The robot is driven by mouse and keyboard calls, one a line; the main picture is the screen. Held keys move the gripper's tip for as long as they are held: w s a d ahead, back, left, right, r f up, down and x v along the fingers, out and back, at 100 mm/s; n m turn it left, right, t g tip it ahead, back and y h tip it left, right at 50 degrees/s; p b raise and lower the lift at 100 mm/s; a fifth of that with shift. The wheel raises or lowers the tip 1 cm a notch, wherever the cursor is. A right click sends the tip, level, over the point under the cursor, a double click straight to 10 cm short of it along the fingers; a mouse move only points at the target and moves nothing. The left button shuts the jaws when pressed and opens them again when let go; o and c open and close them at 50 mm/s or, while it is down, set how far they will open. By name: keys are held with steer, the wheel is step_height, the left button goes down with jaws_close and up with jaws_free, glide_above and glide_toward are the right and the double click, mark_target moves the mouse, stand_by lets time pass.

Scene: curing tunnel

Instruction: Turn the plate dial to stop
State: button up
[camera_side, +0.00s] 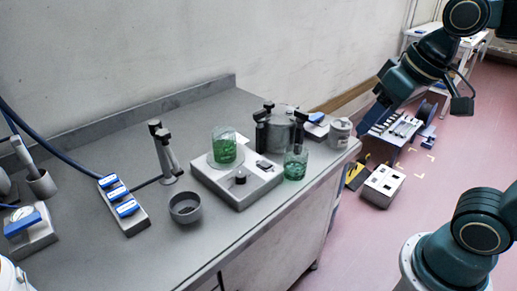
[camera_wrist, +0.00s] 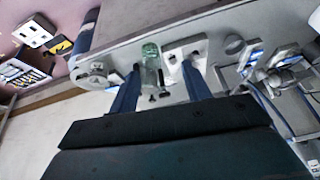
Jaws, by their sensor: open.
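The plate unit (camera_side: 265,190) is a pale flat block on the grey bench, with a round plate at its back left. The plate dial (camera_side: 240,178) is a small dark knob on its front part; its pointer setting is too small to read. A glass with green contents (camera_side: 223,146) stands on the round plate. My gripper (camera_wrist: 161,66) is open, with two blue fingers apart in the wrist view. The plate unit (camera_wrist: 187,50) shows beyond the fingertips there. In the side view my arm is at the upper right, clear of the bench.
A second green glass (camera_side: 296,165) stands beside the unit's right edge. A metal pot (camera_side: 281,128) with black fittings is behind it, and a white jar (camera_side: 340,132) is at the right. A grey bowl (camera_side: 185,208) and a blue-topped strip (camera_side: 124,205) lie to the left.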

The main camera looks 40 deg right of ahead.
steer(key=w+a+r+m+g, duration=0.1)
steer(key=w+a+m, duration=0.1)
steer(key=w, duration=0.5)
steer(key=m+g, duration=0.4)
steer(key=m, duration=0.1)
glide_above(240, 174)
step_height(240, 174, down, 10)
steer(key=shift+w+a+r, duration=0.15)
steer(key=shift+a, duration=0.1)
steer(key=f, duration=1.3)
steer(key=shift+s+d+f, duration=0.2)
steer(key=shift+d+f, duration=0.05)
steer(key=shift+f, duration=0.15)
steer(key=c, duration=1)
